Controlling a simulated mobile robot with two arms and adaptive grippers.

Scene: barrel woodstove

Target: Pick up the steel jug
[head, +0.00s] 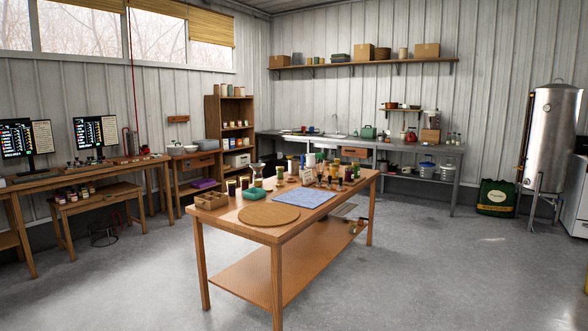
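A tall grey metallic vessel (131,142) stands upright on the left wall bench, to the right of the two monitors. It looks like a steel jug, but it is small and far off in the head view, so I cannot be sure. A pale, waisted vessel (257,171) stands at the back left of the central wooden table; its material is unclear. Neither of my grippers is in view, and nothing is seen touching either vessel.
The central table (227,223) carries a round cork-coloured mat (268,214), a blue mat (304,197), a wooden box (211,201) and several jars. A large steel tank (552,138) stands at the right. The concrete floor (430,265) is clear around the table.

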